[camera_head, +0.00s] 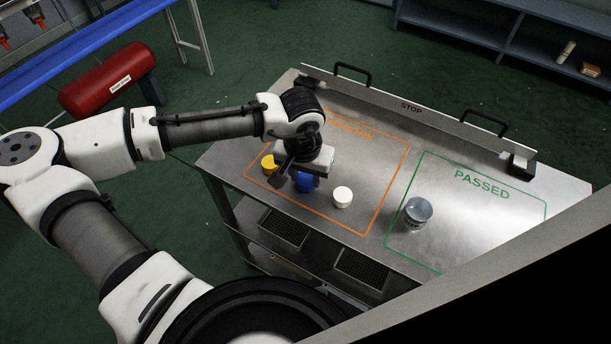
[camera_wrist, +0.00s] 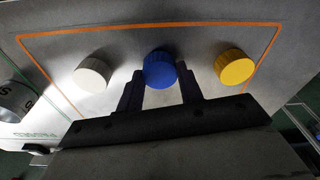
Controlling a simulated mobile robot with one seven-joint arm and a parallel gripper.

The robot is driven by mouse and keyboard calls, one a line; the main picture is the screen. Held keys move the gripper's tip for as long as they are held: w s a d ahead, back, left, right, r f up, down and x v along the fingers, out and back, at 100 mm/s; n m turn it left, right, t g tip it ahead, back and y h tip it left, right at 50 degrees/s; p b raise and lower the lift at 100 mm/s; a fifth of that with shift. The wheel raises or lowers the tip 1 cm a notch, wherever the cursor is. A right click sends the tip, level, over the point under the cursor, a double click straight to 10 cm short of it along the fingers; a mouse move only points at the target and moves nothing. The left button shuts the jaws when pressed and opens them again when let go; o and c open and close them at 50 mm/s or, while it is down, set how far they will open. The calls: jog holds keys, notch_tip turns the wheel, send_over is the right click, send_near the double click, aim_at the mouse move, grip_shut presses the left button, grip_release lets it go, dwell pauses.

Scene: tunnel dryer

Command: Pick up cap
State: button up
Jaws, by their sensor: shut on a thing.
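My gripper (camera_wrist: 161,88) is over the orange-outlined area of the metal table, with its fingers on either side of a blue cap (camera_wrist: 160,69) and shut on it. In the head view the blue cap (camera_head: 305,183) shows just below my gripper, partly hidden by it. Whether the cap touches the table is hard to tell. A white cap (camera_head: 342,197) stands to the right of the blue one, and a yellow cap (camera_head: 268,163) to its left. In the wrist view the white cap (camera_wrist: 91,75) is on the left and the yellow cap (camera_wrist: 234,67) on the right.
A grey metal can (camera_head: 417,212) stands in the green area marked PASSED on the table (camera_head: 375,247). A raised bar (camera_head: 411,107) marked STOP with black handles runs along the table's far edge. The rest of the PASSED area is clear.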

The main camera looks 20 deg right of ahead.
notch_tip(320, 180, up, 20)
dwell(0.3)
jog(key=shift+s+f, duration=0.1)
jog(key=shift+f, duration=0.1)
dwell(0.4)
